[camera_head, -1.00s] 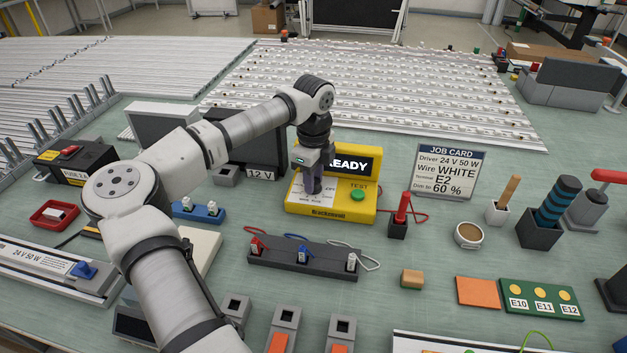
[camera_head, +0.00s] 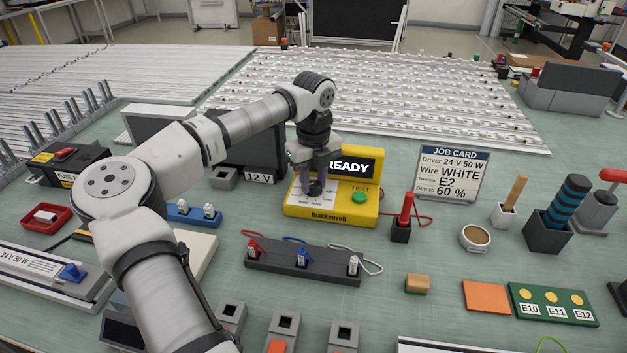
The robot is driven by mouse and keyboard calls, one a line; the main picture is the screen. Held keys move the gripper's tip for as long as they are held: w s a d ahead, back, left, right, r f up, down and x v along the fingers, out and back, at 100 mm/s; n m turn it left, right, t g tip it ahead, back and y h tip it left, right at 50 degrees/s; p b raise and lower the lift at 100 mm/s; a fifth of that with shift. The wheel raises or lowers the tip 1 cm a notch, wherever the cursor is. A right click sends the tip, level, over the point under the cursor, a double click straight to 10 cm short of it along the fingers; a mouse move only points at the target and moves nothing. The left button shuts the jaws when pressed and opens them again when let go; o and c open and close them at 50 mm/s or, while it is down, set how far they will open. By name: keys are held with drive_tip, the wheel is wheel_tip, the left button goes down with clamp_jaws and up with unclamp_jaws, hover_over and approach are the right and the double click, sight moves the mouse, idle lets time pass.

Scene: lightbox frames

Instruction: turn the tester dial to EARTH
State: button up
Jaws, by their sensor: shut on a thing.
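The yellow tester (camera_head: 357,212) stands at the middle of the bench. Its screen (camera_head: 350,168) shows READY, partly covered by my gripper. A green TEST button (camera_head: 359,197) is on its right side. The dial (camera_head: 315,188) sits on the pale label plate at the left of the tester. My gripper (camera_head: 315,180) points down over the plate and is shut on the dial. The dial's markings are too small and partly hidden, so I cannot tell its setting.
A red probe in a dark holder (camera_head: 402,218) stands right of the tester. A grey block with red, blue and white leads (camera_head: 302,262) lies in front. A job card (camera_head: 447,172) stands at the right. A dark box (camera_head: 250,150) is behind my arm.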

sight(313, 183)
idle(0.3)
drive_tip(key=o, duration=1)
drive_tip(key=shift+c, duration=0.2)
drive_tip(key=shift+r, duration=0.1)
wheel_tip(313, 183, up, 14)
drive_tip(key=b, duration=0.2)
